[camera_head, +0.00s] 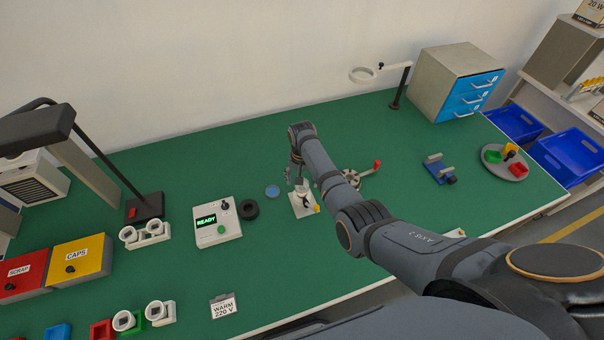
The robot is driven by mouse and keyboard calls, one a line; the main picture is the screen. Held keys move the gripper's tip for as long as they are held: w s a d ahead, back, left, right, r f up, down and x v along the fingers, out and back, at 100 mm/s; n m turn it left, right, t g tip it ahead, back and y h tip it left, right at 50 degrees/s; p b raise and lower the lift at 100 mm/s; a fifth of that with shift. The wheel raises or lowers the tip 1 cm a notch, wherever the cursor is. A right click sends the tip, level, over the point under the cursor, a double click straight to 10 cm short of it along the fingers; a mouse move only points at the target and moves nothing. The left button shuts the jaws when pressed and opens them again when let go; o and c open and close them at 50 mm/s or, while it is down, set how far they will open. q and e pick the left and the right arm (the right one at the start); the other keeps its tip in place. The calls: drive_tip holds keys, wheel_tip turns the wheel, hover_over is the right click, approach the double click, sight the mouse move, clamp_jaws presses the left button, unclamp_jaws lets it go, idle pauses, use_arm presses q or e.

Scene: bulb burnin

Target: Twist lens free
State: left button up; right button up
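My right arm reaches in from the lower right, and its gripper (298,183) points down at a small white fixture (304,206) with a yellow part at its side. The fingers are small and partly hidden by the arm, so I cannot tell whether they are open or shut on something. No lens can be made out clearly at the fingertips. A small blue disc (272,191), possibly a lens or cap, lies flat on the green bench just left of the fixture. My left gripper is not in view.
A black ring (248,209) and a white box reading READY (216,222) stand left of the fixture. A clamp with a red handle (360,177) is behind my arm. Yellow CAPS (82,258) and red SCRAP (22,276) bins sit far left. The bench's back middle is clear.

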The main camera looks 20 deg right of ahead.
wheel_tip(320, 180, up, 11)
drive_tip(key=shift+s+f, duration=0.1)
idle(0.6)
